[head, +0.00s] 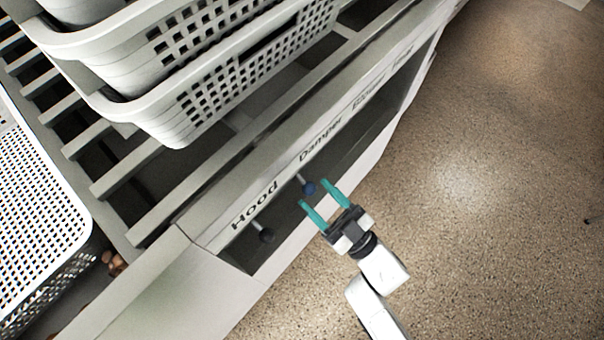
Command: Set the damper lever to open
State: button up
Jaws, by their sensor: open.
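The damper lever (308,187) has a dark blue knob on a short pale stem. It sticks out below the word "Damper" on the front panel (285,163) of the slatted unit. My gripper (322,194) has two teal fingers and is open. Its fingertips point up and left toward the panel, and the blue knob shows near the left fingertip, between the two fingers in the picture. I cannot tell whether a finger touches the knob. Nothing is held.
A second lever with a dark knob (266,234) stands under the word "Hood". Stacked perforated baskets (190,110) sit on the slats above, and a white perforated basket (40,190) is at left.

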aim_at(308, 187)
jog(key=x, duration=0.6)
jog(key=shift+s, duration=0.1)
grip_shut()
dwell(0.4)
